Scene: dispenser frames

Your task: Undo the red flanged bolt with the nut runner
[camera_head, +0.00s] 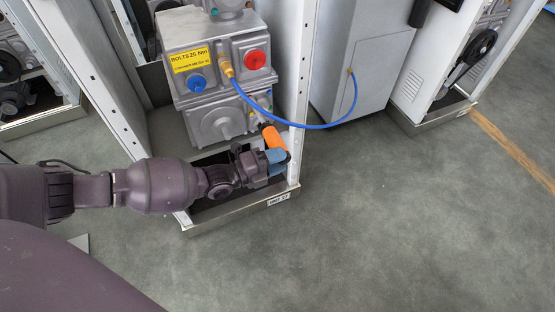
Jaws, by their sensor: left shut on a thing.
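The red flanged bolt (255,59) is a round red head on the right of the grey unit's front face. My left gripper (277,160) is low in front of the unit, below and slightly right of the red bolt. It is shut on the nut runner (272,137), whose orange body sticks up from the fingers and tilts to the upper left. The nut runner's nose points toward the lower part of the unit, apart from the red bolt. Its lower end is hidden by the gripper. My right gripper is out of view.
A blue round head (197,83) sits left of the red bolt, under a yellow label (190,59). A blue hose (310,127) loops from a brass fitting (226,68) to a grey cabinet (362,60). A white frame post (299,100) stands right of the gripper. The floor at right is clear.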

